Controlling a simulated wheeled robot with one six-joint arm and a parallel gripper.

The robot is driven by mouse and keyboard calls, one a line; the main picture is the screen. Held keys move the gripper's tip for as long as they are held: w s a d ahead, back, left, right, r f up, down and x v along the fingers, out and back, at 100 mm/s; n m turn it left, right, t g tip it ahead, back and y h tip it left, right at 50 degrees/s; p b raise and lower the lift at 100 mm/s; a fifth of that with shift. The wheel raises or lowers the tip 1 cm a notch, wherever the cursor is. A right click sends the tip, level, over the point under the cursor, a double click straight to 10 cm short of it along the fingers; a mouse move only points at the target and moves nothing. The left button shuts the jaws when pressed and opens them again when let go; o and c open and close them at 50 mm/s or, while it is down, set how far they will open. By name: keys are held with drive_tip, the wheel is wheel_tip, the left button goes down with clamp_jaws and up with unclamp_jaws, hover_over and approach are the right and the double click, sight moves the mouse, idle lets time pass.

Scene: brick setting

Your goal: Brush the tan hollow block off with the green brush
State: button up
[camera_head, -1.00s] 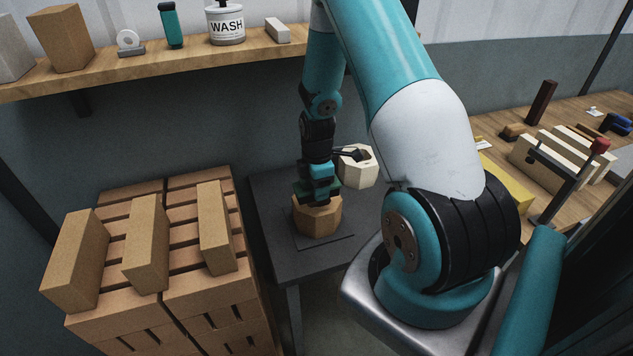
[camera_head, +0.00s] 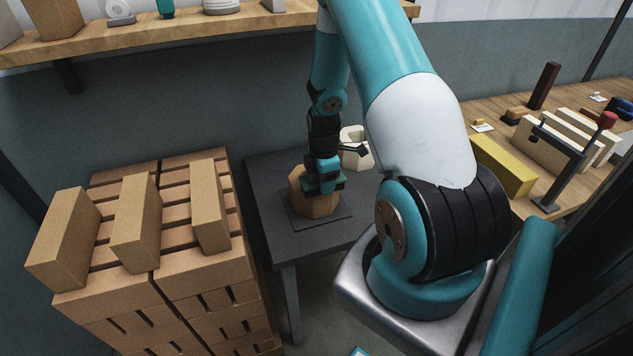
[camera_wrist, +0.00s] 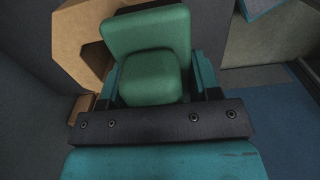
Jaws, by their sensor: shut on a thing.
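The tan hollow block (camera_head: 316,203) sits on a dark mat (camera_head: 338,217) on the small dark table. In the wrist view the block (camera_wrist: 82,40) shows at the upper left, with part of its opening in view. My gripper (camera_head: 323,185) is shut on the green brush (camera_wrist: 148,40), whose green body fills the middle of the wrist view between the fingers. In the head view the brush is at the block's upper right side. Its bristles are hidden, so I cannot tell whether they touch the block.
A cream hollow block (camera_head: 356,148) stands behind on the same dark table (camera_head: 277,232). Stacked tan bricks (camera_head: 150,262) stand to the left. A wooden shelf (camera_head: 150,45) runs above. A workbench (camera_head: 545,200) with a yellow block (camera_head: 503,166) is at the right.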

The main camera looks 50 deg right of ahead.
sight(312, 175)
drive_tip(key=shift+s+d, duration=0.4)
drive_tip(key=shift+d, duration=0.3)
drive_tip(key=shift+s, duration=0.1)
drive_tip(key=shift+w+a+f, duration=0.1)
drive_tip(key=shift+w+a, duration=0.1)
drive_tip(key=shift+a, duration=0.05)
drive_tip(key=shift+w+a, duration=0.35)
drive_tip(key=shift+a, duration=0.3)
drive_tip(key=shift+w+a, duration=0.4)
drive_tip(key=shift+a, duration=0.25)
drive_tip(key=r, duration=0.1)
drive_tip(key=p, duration=0.1)
drive_tip(key=a+r, duration=0.1)
drive_tip(key=shift+w+r+p, duration=0.3)
drive_tip(key=shift+p, duration=0.05)
drive_tip(key=shift+d+r+p, duration=0.25)
drive_tip(key=shift+r+p, duration=0.3)
drive_tip(key=shift+r, duration=0.15)
drive_tip(key=shift+s+r+p, duration=0.1)
drive_tip(key=shift+r+p, duration=1.45)
drive_tip(key=shift+r, duration=0.5)
